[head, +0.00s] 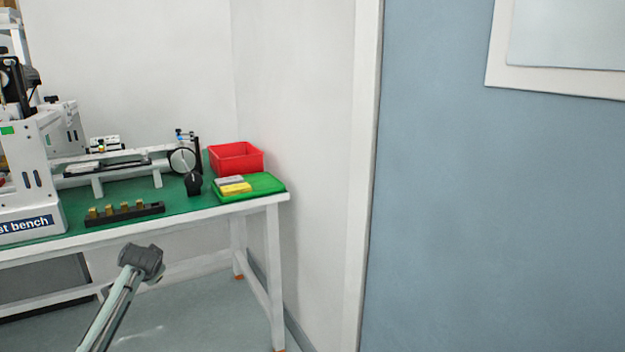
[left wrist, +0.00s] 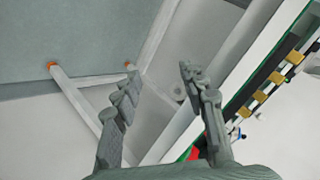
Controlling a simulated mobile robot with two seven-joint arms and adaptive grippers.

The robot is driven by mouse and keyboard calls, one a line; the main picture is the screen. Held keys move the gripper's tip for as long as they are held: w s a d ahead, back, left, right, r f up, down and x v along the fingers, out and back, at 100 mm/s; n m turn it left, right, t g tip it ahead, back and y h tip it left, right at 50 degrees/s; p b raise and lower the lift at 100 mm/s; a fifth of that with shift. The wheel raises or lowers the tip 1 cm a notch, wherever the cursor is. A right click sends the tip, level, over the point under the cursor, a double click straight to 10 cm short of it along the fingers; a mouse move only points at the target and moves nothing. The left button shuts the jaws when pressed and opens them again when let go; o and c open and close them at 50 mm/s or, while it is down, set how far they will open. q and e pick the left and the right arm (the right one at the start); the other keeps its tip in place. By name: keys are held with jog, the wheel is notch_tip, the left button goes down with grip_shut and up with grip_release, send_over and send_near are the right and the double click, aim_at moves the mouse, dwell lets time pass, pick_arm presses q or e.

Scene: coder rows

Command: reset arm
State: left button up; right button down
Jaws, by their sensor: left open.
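My left gripper (left wrist: 160,76) shows in the left wrist view with its two grey fingers spread apart and nothing between them. In that tilted view, the bench edge and a row of brass parts (left wrist: 276,78) lie to the right of the fingers, apart from them. In the head view a grey arm part of mine reaches up from the lower left, in front of the bench's near edge; no open fingers can be made out there. My right gripper is in neither view.
The white-framed bench (head: 275,230) carries a red bin (head: 236,158), a green tray (head: 262,185) with yellow and grey blocks, a black dial stand (head: 193,184), a black strip of brass parts (head: 124,213) and white test equipment (head: 30,170). A blue panel (head: 500,220) stands right. The floor before the bench looks clear.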

pick_arm(q)
jog(key=s+d+f+n+g+h, duration=0.1)
jog(key=s+d+f+h, duration=0.1)
jog(key=s+d+f, duration=0.35)
jog(key=s+d+f+n+h, duration=0.1)
jog(key=s+d+f+n, duration=0.15)
jog(key=f, duration=0.55)
jog(key=s+d+f+g, duration=0.1)
jog(key=s+d+f, duration=0.2)
jog(key=s, duration=0.8)
jog(key=s+d+f+m+g+h, duration=0.1)
jog(key=s+d+f+g, duration=0.1)
jog(key=s+f, duration=0.6)
jog(key=s+d+f+g+h, duration=0.1)
jog(key=s+d+f, duration=0.3)
jog(key=s, duration=1.1)
notch_tip(320, 180, down, 2)
jog(key=shift+s+d+f+g, duration=0.1)
jog(key=shift+s+d+g, duration=0.2)
jog(key=shift+m, duration=0.25)
